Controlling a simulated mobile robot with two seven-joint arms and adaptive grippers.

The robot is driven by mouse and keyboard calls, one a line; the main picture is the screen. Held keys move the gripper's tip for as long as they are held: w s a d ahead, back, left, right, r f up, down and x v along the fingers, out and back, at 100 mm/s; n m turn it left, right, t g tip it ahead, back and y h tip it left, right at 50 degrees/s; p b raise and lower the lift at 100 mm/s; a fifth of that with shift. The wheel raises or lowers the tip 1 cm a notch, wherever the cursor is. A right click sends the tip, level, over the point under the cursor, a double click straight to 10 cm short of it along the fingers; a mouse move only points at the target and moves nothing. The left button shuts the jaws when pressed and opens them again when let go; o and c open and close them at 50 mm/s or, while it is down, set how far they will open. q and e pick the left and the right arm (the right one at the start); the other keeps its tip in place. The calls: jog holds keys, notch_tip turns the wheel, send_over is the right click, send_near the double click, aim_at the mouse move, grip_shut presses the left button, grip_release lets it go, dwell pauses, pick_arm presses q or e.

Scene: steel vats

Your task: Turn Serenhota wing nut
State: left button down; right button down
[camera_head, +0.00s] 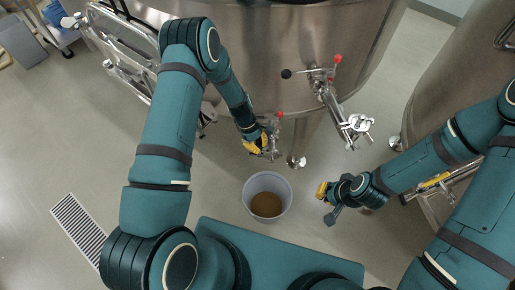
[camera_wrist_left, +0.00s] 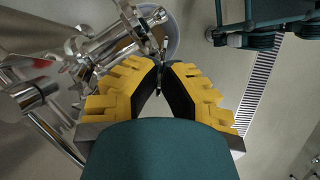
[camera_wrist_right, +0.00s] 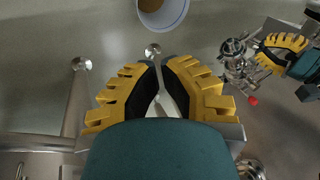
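The steel valve (camera_head: 276,122) with a red-tipped handle sticks out low from the vat, above a bucket. Its clamp has a small wing nut (camera_wrist_left: 164,45), visible in the left wrist view just at my left fingertips. My left gripper (camera_head: 264,146) is at the clamp; its yellow fingers are nearly together around a thin metal part, seemingly the wing nut, though the contact is partly hidden. My right gripper (camera_head: 321,190) hangs empty to the right of the bucket, its fingertips (camera_wrist_right: 158,65) almost meeting. The left gripper and valve (camera_wrist_right: 238,55) also show in the right wrist view.
The bucket (camera_head: 285,181) holding brown contents stands on the floor below the valve. A second valve assembly (camera_head: 335,95) with red and black knobs projects from the vat at right. Vat legs stand nearby, and another vat (camera_head: 465,70) is at the right. The floor is open at left around the drain grate (camera_head: 78,226).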

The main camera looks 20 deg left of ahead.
pick_arm(q)
jog(key=m+b, duration=0.1)
jog(key=m+g+b, duration=0.1)
jog(key=m, duration=0.1)
jog(key=shift+w+d+f+m+y, duration=0.1)
jog(key=shift+f+m+y, duration=0.05)
jog(key=shift+m+y, duration=0.2)
jog(key=shift+w+d+m+g+y+b, duration=0.1)
jog(key=shift+m+g+y+b, duration=0.2)
jog(key=shift+m, duration=0.55)
jog(key=shift+d+m+g+y+b, duration=0.15)
jog(key=shift+m+g+b, duration=0.2)
jog(key=shift+m, duration=0.45)
pick_arm(e)
jog(key=shift+s+a+f, duration=0.1)
jog(key=shift+s+f, duration=0.1)
jog(key=shift+f, duration=0.45)
jog(key=shift+s+f, duration=0.25)
jog(key=shift+f, duration=0.4)
jog(key=shift+s+a+f, duration=0.1)
jog(key=shift+s+f, duration=0.1)
jog(key=shift+f, duration=0.45)
pick_arm(q)
jog(key=shift+a, duration=0.1)
jog(key=c, duration=1.1)
grip_release()
jog(key=v, duration=1.2)
